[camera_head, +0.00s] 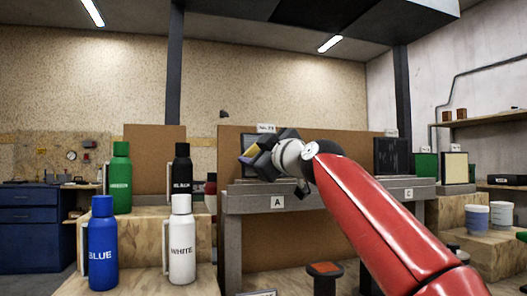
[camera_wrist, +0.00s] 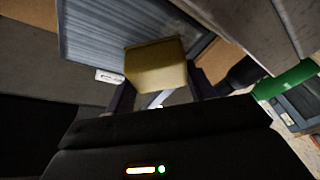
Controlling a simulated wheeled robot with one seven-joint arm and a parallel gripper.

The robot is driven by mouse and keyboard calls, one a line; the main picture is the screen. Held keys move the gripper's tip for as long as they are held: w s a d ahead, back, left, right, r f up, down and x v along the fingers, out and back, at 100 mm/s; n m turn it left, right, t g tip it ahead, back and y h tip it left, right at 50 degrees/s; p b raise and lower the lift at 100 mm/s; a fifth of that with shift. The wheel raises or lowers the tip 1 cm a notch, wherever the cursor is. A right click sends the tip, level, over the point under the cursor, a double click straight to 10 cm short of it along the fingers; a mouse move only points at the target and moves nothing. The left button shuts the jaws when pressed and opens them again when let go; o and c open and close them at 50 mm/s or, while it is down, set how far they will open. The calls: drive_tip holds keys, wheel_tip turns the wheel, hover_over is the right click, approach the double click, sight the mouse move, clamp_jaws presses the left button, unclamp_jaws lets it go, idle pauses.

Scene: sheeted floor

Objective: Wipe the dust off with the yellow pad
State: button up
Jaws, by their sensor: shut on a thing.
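The yellow pad (camera_wrist: 155,68) is held between the fingers of my gripper (camera_wrist: 157,92) in the wrist view. In the head view only a yellow sliver of the pad (camera_head: 247,156) shows at the tip of my gripper (camera_head: 255,157), above the left end of a grey bench marked A (camera_head: 250,203). A grey ribbed panel (camera_wrist: 88,40) lies beyond the pad in the wrist view; I cannot tell whether the pad touches it. No dust can be made out. In the head view my gripper hides most of what stands behind it.
Green, black, blue (camera_head: 103,245) and white (camera_head: 182,245) bottles stand on wooden steps at the left. A dark panel (camera_head: 391,157) stands on the bench's right part. White tubs (camera_head: 477,218) and a framed cream panel (camera_head: 454,168) are at the right.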

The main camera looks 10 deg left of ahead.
drive_tip(key=shift+s+a, duration=0.35)
drive_tip(key=shift+a, duration=0.25)
drive_tip(key=shift+s+a, duration=0.35)
drive_tip(key=shift+a, duration=0.25)
drive_tip(key=shift+w+r+p, duration=0.1)
drive_tip(key=shift+r+p, duration=1)
drive_tip(key=shift+p, duration=0.2)
drive_tip(key=shift+w+d+f+b, duration=0.15)
drive_tip(key=shift+w+d+b, duration=0.25)
drive_tip(key=shift+w+d, duration=0.3)
drive_tip(key=w+d, duration=0.5)
drive_tip(key=d, duration=0.3)
drive_tip(key=shift+d, duration=0.4)
drive_tip(key=shift+s, duration=0.1)
drive_tip(key=shift+s+d+r+b, duration=0.15)
drive_tip(key=shift+s+d+b, duration=0.4)
drive_tip(key=shift+s, duration=0.3)
drive_tip(key=shift+s+d+r+b, duration=0.2)
drive_tip(key=shift+s+d+b, duration=0.35)
drive_tip(key=shift+s, duration=0.25)
drive_tip(key=shift+s+d+r+b, duration=0.15)
drive_tip(key=shift+s+d+b, duration=0.4)
drive_tip(key=shift+s, duration=0.3)
drive_tip(key=shift+s, duration=0.1)
